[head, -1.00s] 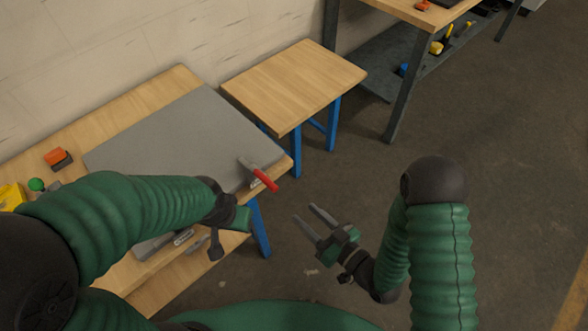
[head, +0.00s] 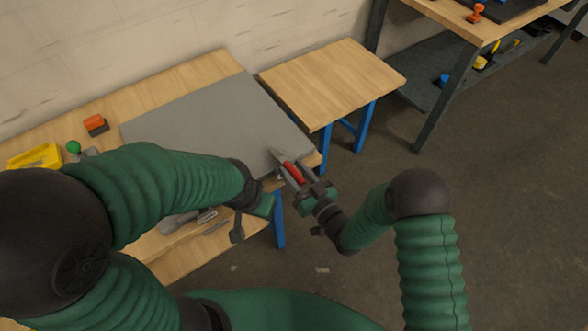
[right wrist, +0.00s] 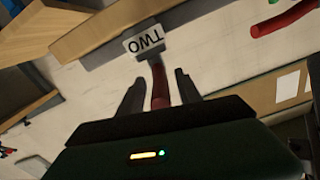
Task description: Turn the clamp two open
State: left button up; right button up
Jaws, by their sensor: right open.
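Clamp two's red handle (head: 293,172) is at the right front corner of the grey plate, with its metal part just beyond. The right wrist view shows the red handle (right wrist: 161,92) below a plate marked TWO (right wrist: 145,41). My right gripper (head: 288,169) is open around the handle. In the right wrist view, my right gripper (right wrist: 158,82) has one finger on each side of the handle, with gaps visible. My left gripper (head: 246,216) is near the table's front edge; its fingers cannot be made out clearly.
The grey plate (head: 205,115) covers much of the wooden table. Another red handle (right wrist: 286,19) shows in the right wrist view. An orange-and-black object (head: 96,125) and a yellow bin (head: 35,157) are at left. A small table (head: 332,80) stands behind right.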

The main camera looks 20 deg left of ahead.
jog(key=shift+w+a+f, duration=0.1)
jog(key=shift+w+a, duration=0.05)
jog(key=shift+a, duration=0.35)
jog(key=shift+d, duration=0.4)
jog(key=c, duration=0.7)
grip_shut()
